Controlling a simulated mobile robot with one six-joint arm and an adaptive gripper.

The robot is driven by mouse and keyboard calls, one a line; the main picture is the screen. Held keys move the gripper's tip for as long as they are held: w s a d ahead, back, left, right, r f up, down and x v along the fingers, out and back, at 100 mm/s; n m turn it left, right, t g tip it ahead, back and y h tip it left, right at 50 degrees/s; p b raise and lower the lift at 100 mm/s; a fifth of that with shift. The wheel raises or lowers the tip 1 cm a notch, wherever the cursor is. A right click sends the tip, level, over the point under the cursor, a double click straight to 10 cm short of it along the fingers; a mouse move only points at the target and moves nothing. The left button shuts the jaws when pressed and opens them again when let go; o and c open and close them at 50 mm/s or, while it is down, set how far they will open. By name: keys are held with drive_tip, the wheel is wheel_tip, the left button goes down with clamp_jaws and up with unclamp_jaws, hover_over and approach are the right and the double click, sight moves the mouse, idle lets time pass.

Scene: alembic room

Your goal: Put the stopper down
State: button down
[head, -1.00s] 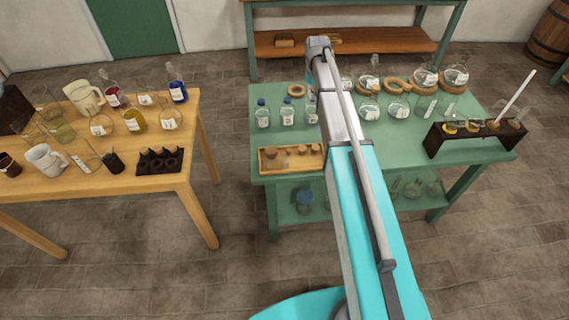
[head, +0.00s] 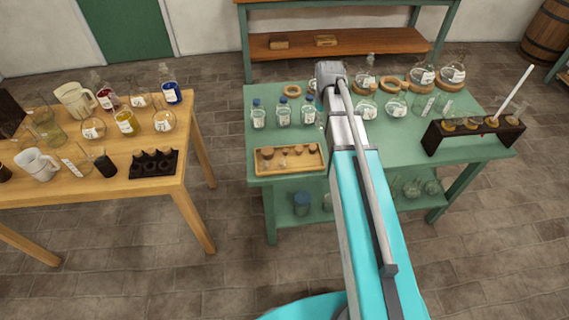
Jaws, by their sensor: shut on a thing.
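A shallow wooden tray (head: 257,166) lies at the front left of the green table (head: 400,150). Several small brown stoppers (head: 298,149) stand or lie in it. My arm reaches over the table just right of the tray, and its far joint is above the back of the table. My gripper is hidden behind my own arm, so its jaws and anything between them do not show.
Blue-capped bottles (head: 283,117) stand behind the tray, beside a cork ring (head: 292,91). Flasks (head: 396,106) and a dark tube rack (head: 432,141) fill the right side. A wooden table (head: 100,185) with glassware stands left, across a floor gap.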

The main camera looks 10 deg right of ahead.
drive_tip(key=s+d+f+m+b, duration=0.1)
drive_tip(key=s+d+f+b, duration=0.1)
drive_tip(key=s, duration=1.1)
drive_tip(key=shift+s+f, duration=0.4)
drive_tip(key=shift+f, duration=0.2)
drive_tip(key=shift+w+b, duration=0.1)
drive_tip(key=shift+b, duration=0.2)
drive_tip(key=shift+w+a+f+b, duration=0.95)
drive_tip(key=shift+w+f+b, duration=0.55)
drive_tip(key=shift+w, duration=0.45)
drive_tip(key=shift+w+a+f+b, duration=1)
drive_tip(key=shift+w+f+b, duration=0.5)
drive_tip(key=shift+w, duration=0.4)
drive_tip(key=shift+w+a+f+b, duration=0.95)
drive_tip(key=shift+w+f+b, duration=0.55)
drive_tip(key=shift+w, duration=0.45)
